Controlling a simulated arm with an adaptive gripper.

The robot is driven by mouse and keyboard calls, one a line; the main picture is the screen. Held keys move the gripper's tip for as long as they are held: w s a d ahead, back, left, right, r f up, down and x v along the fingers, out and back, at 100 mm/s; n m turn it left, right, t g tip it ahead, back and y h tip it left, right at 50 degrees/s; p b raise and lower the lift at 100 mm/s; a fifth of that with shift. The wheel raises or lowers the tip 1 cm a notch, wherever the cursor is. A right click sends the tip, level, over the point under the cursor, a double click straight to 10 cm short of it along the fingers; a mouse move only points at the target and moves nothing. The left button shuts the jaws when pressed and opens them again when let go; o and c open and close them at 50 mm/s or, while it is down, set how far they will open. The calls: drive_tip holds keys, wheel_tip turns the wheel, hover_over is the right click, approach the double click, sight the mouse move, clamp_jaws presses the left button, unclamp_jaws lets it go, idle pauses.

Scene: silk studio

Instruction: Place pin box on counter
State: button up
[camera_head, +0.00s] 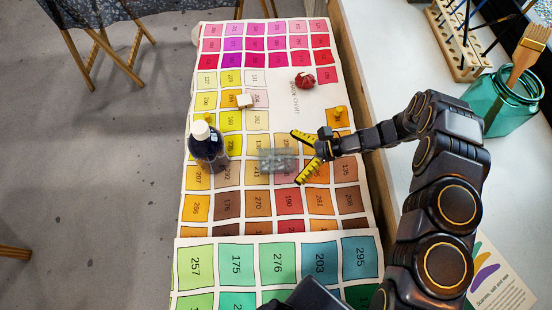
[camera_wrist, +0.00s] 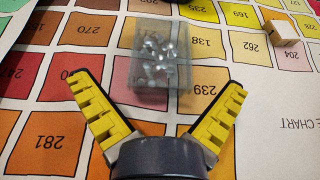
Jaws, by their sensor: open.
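The pin box (camera_head: 278,161) is a small clear box with shiny bits inside. It rests on the colour chart (camera_head: 307,92), over the orange and tan squares. In the wrist view the pin box (camera_wrist: 160,62) lies just beyond my fingertips, roughly centred between them. My gripper (camera_head: 297,158) has its two yellow ridged fingers spread wide and empty, with the box to their left in the head view. It also shows open in the wrist view (camera_wrist: 158,84). A long pale counter-like surface (camera_head: 385,70) runs along the right side.
A dark bottle with a white cap (camera_head: 207,148) stands left of the box. A small whitish block (camera_head: 245,101), a crumpled red item (camera_head: 305,78) and a small yellow item (camera_head: 340,113) lie on the chart. A teal brush jar (camera_head: 503,103) and a wooden rack (camera_head: 455,42) stand at right.

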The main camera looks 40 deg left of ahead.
sight(276, 162)
drive_tip(key=x, duration=0.2)
drive_tip(key=shift+s+a, duration=0.25)
drive_tip(key=c, duration=1.1)
